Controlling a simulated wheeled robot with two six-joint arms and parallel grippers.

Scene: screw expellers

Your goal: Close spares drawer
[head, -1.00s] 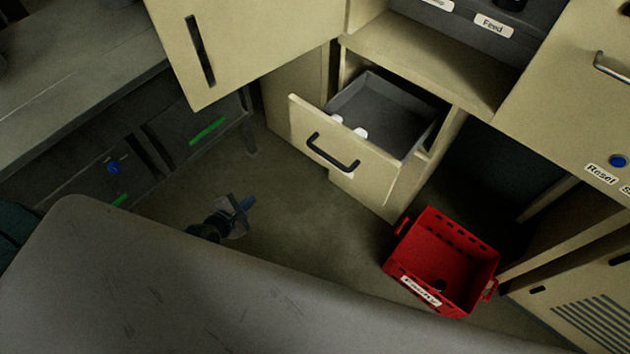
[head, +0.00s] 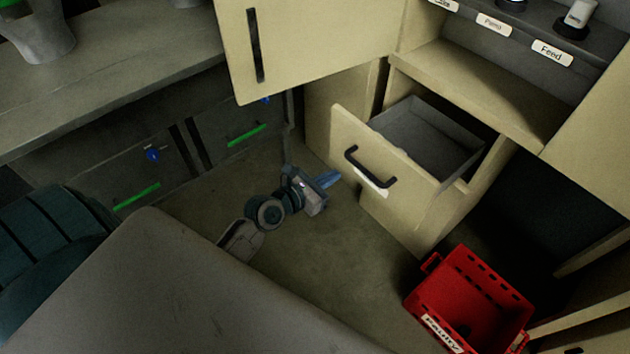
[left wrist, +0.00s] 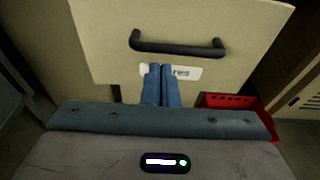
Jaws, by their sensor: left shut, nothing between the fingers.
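The spares drawer (head: 385,148) stands open, pulled out of the beige cabinet, with a grey inside and a black bar handle (head: 369,167) on its front. In the left wrist view the drawer front (left wrist: 110,55) fills the upper part, with the handle (left wrist: 178,47) above my fingers and a partly covered white label (left wrist: 187,72) below it. My left gripper (head: 328,179) is shut and empty, with blue fingertips (left wrist: 162,84) pointing at the drawer front near the label. I cannot tell whether they touch it. My right gripper is not in view.
A red crate (head: 447,270) labelled Faulty stands on the floor right of the drawer. A beige door (head: 315,45) hangs open above left. A grey bench (head: 130,75) with green-handled drawers is at the left. Floor before the drawer is clear.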

